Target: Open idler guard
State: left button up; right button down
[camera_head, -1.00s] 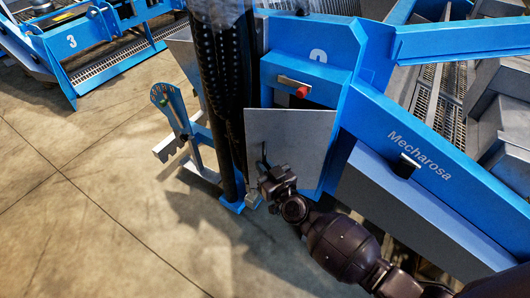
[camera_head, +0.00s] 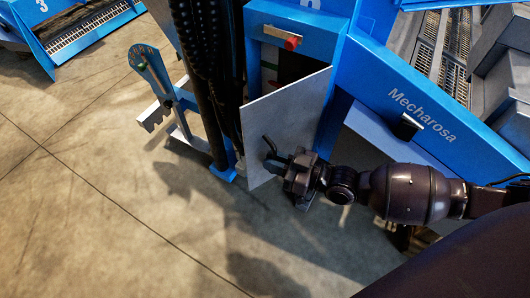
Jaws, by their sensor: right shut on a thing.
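The idler guard is a flat grey panel (camera_head: 284,117) on the front of the blue machine frame. It stands swung partly outward, and a dark opening shows behind its upper right side. A small dark bent handle (camera_head: 268,147) sits low on the panel. My right gripper (camera_head: 281,160) is at this handle and shut on it; the fingertips are small and dark against the panel. A red-tipped latch (camera_head: 291,43) is on the blue housing above the panel. My left gripper is not in view.
Dark vertical hoses and a post (camera_head: 205,90) stand just left of the panel. A blue and grey notched lever stand (camera_head: 158,85) is farther left. A blue beam marked Mecharosa (camera_head: 422,115) runs down to the right. Concrete floor (camera_head: 90,190) is clear at lower left.

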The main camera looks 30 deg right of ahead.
pick_arm(q)
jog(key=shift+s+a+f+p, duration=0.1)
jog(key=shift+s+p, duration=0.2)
jog(key=shift+p, duration=0.45)
pick_arm(e)
jog(key=s+d+y, duration=0.1)
jog(key=s+d, duration=0.3)
jog(key=s, duration=0.2)
jog(key=shift+s+d+n+g, duration=0.3)
jog(key=shift+s+g, duration=0.1)
jog(key=c, duration=1.2)
grip_release()
